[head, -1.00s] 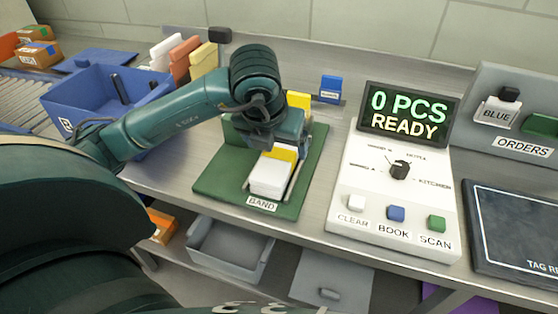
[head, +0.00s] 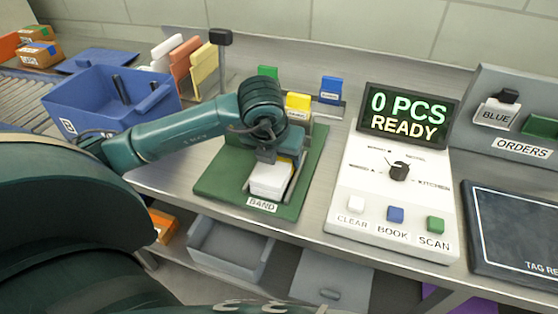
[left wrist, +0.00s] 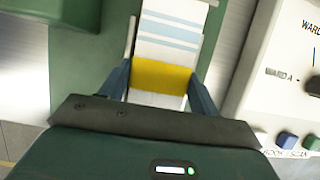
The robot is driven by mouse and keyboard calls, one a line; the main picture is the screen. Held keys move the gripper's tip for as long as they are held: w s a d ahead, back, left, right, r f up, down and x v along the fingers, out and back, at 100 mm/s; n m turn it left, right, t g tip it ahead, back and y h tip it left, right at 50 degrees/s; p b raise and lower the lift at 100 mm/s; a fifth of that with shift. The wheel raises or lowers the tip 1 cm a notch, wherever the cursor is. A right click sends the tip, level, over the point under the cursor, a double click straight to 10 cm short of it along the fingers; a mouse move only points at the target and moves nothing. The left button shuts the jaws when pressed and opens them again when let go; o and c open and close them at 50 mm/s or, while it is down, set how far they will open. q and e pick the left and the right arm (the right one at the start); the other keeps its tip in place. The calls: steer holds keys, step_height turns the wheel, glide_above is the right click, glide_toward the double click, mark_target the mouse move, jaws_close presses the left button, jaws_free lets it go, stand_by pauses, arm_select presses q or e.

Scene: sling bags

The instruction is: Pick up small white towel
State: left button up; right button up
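A folded white towel stack (head: 268,183) with a yellow band lies on the green band board (head: 225,183). In the left wrist view the white towel (left wrist: 168,45) has pale blue stripes, and the yellow band (left wrist: 161,77) crosses it. My left gripper (head: 272,158) is low over the stack. Its blue fingers (left wrist: 161,88) are spread wide, one on each side of the banded stack. The fingers look very close to its sides; contact is unclear. The wrist hides part of the yellow band in the head view. My right gripper is out of view.
A control panel (head: 380,215) with a READY display stands right of the board. A blue bin (head: 115,112) is at left, with upright white, orange and yellow pieces (head: 180,58) behind it. Small yellow (head: 298,103) and blue (head: 331,88) blocks stand behind the board.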

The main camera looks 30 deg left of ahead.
arm_select(q)
steer(key=c, duration=0.7)
